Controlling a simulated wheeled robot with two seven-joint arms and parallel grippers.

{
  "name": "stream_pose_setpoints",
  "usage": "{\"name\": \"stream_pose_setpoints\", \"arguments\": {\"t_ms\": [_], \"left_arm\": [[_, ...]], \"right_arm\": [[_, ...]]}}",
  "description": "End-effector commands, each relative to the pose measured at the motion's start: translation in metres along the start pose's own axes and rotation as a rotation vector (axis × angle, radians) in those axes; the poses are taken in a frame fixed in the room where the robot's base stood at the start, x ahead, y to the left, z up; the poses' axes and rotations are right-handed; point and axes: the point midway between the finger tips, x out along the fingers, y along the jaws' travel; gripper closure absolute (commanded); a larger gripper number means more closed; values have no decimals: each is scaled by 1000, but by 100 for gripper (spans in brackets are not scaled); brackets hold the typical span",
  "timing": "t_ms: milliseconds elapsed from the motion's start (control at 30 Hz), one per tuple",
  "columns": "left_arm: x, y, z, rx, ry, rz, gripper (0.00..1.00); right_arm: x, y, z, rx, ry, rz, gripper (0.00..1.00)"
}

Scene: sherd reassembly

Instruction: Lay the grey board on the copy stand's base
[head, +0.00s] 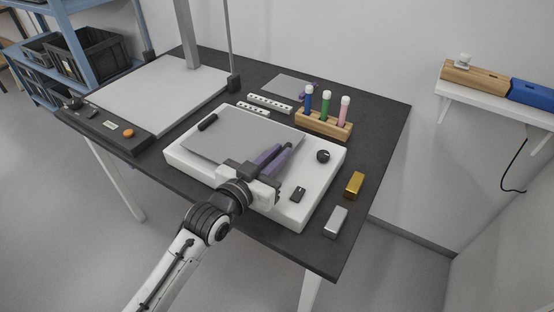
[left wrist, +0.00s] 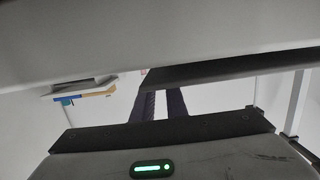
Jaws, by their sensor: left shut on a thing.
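The grey board (head: 235,133) is a flat sheet over the white block (head: 175,158) on the dark table. My left gripper (head: 281,152), with purple-grey fingers, is shut on the board's near right edge. I cannot tell whether the board rests on the block or hangs just above it. The copy stand's base (head: 155,95) is a wide light-grey plate at the left, with an upright column (head: 187,35) at its back; its top is bare. The left wrist view shows the dark fingers (left wrist: 158,103) meeting a slab edge. My right gripper is not in view.
A dark control strip with an orange button (head: 128,133) runs before the base. A pen holder (head: 323,123), gold bar (head: 354,185) and silver bar (head: 335,222) stand to the right.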

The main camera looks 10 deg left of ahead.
Motion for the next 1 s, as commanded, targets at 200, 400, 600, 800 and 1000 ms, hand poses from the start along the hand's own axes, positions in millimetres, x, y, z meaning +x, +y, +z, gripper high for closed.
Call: {"name": "stream_pose_setpoints", "arguments": {"t_ms": [200, 400, 600, 800, 1000], "left_arm": [[2, 0, 13, 1, 2, 0, 100], [2, 0, 14, 1, 1, 0, 100], [2, 0, 15, 0, 0, 0, 69], [2, 0, 14, 1, 1, 0, 69], [-10, 0, 14, 1, -1, 0, 69]], "right_arm": [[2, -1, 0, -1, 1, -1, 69], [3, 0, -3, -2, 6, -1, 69], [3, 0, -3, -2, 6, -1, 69], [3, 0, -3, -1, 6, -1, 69], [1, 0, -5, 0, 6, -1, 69]]}}
